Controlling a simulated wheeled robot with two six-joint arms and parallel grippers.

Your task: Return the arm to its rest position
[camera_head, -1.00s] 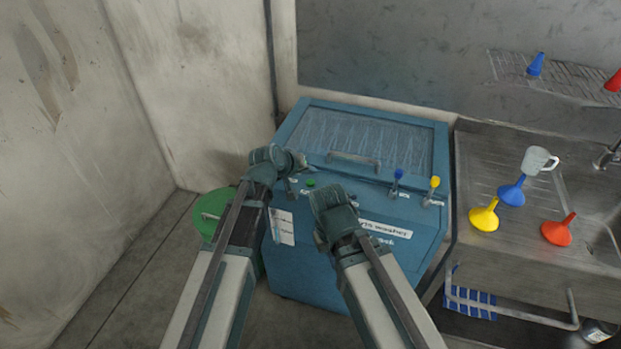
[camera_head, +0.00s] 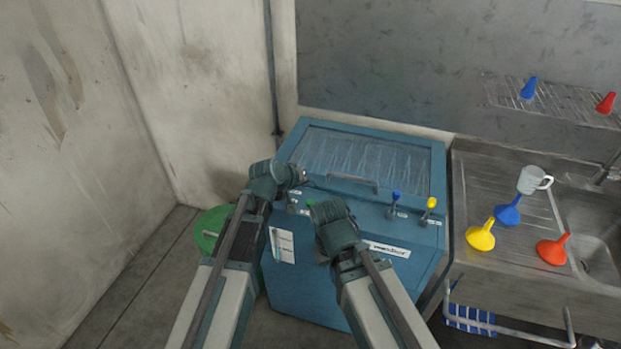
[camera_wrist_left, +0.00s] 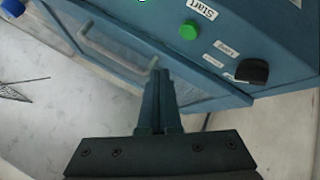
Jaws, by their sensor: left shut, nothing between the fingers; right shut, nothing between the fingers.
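My left gripper (camera_head: 301,174) is shut and empty in front of the blue parts washer (camera_head: 310,308), near the lid handle in the head view. In the left wrist view its closed fingers (camera_wrist_left: 158,85) point toward the washer's front, with nothing between them. The green start button (camera_wrist_left: 189,30) and a black knob (camera_wrist_left: 252,72) show beside them. My right arm is folded in front of the washer, and its gripper (camera_head: 322,258) is shut and largely hidden behind its own wrist.
The washer lid (camera_head: 362,163) is closed. A green round object (camera_head: 208,232) is at the left.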

